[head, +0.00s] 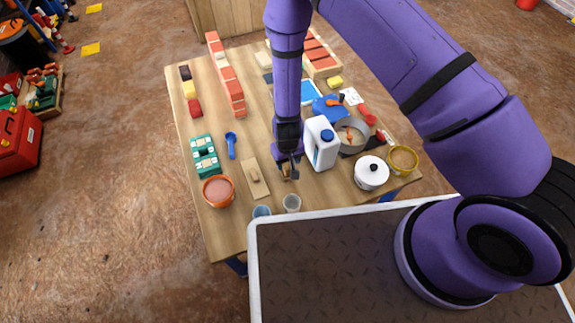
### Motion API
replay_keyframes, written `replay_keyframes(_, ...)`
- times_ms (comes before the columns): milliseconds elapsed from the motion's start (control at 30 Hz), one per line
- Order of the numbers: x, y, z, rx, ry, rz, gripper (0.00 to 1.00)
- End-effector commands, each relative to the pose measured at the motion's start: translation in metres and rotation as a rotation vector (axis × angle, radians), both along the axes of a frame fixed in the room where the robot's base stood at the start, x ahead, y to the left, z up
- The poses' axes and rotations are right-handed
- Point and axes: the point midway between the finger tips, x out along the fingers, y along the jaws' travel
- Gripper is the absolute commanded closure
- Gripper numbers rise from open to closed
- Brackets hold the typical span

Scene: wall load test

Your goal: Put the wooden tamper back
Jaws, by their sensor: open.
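My gripper (290,166) is open and points down, low over the near middle of the wooden table (225,237). A small brown wooden piece (286,173), which looks like the wooden tamper, shows right at the fingertips. It is partly hidden by the gripper, and I cannot tell whether the fingers touch it. A flat wooden board with a raised handle, like a float (255,178), lies just left of the gripper.
A white jug with a blue cap (321,145) stands close right of the gripper. Two cups, one clear (292,203) and one bluish (262,211), stand in front. An orange bucket (218,190), a blue scoop (231,145) and a brick wall (226,75) lie left. A white lidded pot (371,173) stands right.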

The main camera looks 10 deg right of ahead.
Motion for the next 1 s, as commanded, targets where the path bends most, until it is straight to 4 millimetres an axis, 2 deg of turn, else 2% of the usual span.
replay_keyframes(200, 0.000, 0.001, 0.040, 0.001, -0.002, 0.000, 0.45)
replay_keyframes(400, 0.000, 0.000, 0.066, 0.000, -0.001, 0.000, 0.45)
replay_keyframes(600, 0.000, 0.000, 0.079, 0.000, 0.000, 0.000, 0.45)
replay_keyframes(867, 0.000, 0.000, 0.082, 0.001, 0.000, -0.001, 0.45)
replay_keyframes(1000, 0.010, -0.001, 0.104, 0.021, -0.011, -0.010, 0.45)
